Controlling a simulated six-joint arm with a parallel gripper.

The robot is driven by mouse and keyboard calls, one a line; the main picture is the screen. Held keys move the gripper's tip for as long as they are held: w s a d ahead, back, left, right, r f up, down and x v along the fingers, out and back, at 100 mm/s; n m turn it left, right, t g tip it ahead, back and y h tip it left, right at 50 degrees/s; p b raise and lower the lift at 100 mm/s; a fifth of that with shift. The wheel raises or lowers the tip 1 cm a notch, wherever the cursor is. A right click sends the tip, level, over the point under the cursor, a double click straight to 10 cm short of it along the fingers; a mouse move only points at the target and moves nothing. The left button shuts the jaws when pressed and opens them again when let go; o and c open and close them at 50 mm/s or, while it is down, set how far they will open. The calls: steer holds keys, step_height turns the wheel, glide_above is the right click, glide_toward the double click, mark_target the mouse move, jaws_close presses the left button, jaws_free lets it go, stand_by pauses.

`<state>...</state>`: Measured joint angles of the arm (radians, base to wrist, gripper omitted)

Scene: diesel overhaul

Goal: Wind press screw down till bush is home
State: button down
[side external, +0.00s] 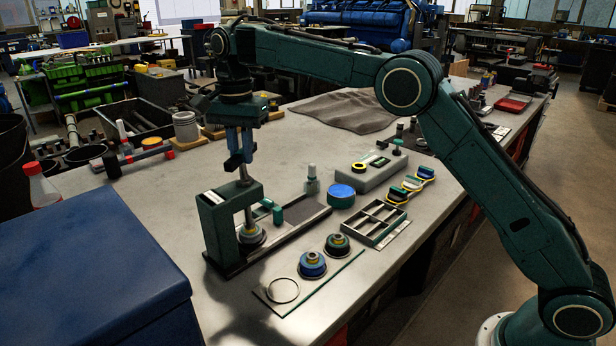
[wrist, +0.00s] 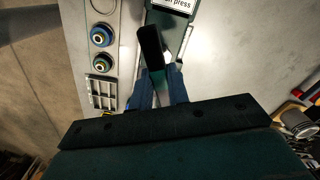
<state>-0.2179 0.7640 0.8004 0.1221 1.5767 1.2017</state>
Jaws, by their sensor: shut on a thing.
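The green bush press (side external: 216,222) stands upright at the front left of the bench. Its screw (side external: 249,216) comes down onto a round grey part (side external: 251,236) on the press base; the bush itself is hard to make out there. My gripper (side external: 240,163) points down above the press, its blue fingers shut on the screw's handle. In the wrist view, the black handle end (wrist: 150,43) sticks out beyond the fingers (wrist: 162,88), beside the labelled press top (wrist: 172,8).
Two round hubs, blue (side external: 312,264) and dark green (side external: 337,245), sit right of the press near a thin ring (side external: 283,290). A divided tray (side external: 375,221) lies behind them. A blue box (side external: 100,260) stands close on the left.

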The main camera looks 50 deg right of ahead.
steer(key=shift+f+m, duration=0.1)
steer(key=shift+m, duration=1.9)
steer(key=c, duration=1.4)
jaws_free()
steer(key=shift+o, duration=0.2)
steer(key=shift+r, duration=2.75)
